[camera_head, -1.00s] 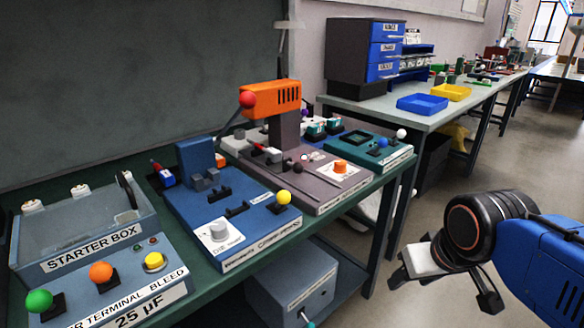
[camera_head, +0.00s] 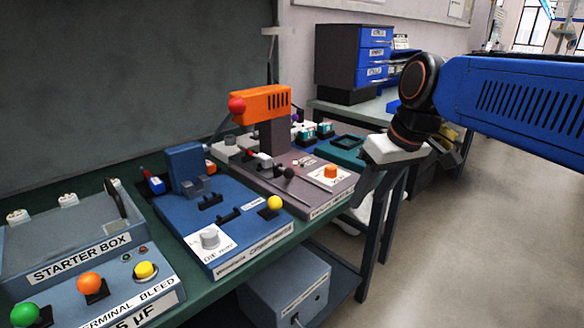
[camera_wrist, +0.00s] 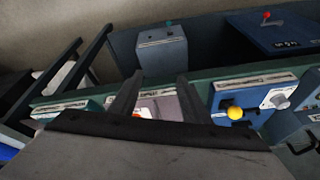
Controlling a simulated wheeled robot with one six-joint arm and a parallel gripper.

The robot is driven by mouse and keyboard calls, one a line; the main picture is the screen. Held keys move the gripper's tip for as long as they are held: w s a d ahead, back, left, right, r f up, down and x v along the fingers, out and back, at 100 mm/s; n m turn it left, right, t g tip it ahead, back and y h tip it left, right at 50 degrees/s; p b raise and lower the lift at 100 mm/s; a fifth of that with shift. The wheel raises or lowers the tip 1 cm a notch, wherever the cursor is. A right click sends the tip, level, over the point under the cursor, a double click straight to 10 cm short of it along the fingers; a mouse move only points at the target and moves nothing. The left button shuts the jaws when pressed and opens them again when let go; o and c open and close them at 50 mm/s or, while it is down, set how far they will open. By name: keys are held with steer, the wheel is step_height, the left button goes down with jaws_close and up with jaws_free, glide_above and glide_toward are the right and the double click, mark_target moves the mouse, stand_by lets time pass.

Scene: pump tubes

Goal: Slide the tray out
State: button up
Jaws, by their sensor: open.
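A teal station (camera_head: 338,152) stands at the far end of the green bench, with a dark square tray-like frame (camera_head: 350,142) on top. I cannot tell for sure whether this is the tray. Its right part is hidden behind my gripper (camera_head: 368,188), which is in front of the bench's right end with its fingers pointing down. In the wrist view my gripper (camera_wrist: 158,95) has two dark fingers spread apart with nothing between them. The front edge of the grey station (camera_wrist: 160,106) shows between and beyond them, and the teal station (camera_wrist: 68,108) lies to the left.
A blue station with a yellow knob (camera_head: 274,203) and a grey station with an orange press head (camera_head: 262,103) stand nearby. A starter box (camera_head: 70,245) is at left. A grey box (camera_head: 290,285) sits on the lower shelf. The floor at right is clear.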

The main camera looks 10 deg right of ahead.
steer(key=w+a+r+n+g+y, duration=0.1)
steer(key=w+a+r+n, duration=0.2)
steer(key=w+r, duration=0.4)
steer(key=w+a+r+n+g+y, duration=0.1)
steer(key=w+a+r+n+y, duration=0.1)
steer(key=w+a+r, duration=0.5)
glide_toward(292, 170)
steer(key=shift+n, duration=0.3)
steer(key=x, duration=0.9)
steer(key=shift+w+a, duration=0.15)
steer(key=shift+w, duration=0.05)
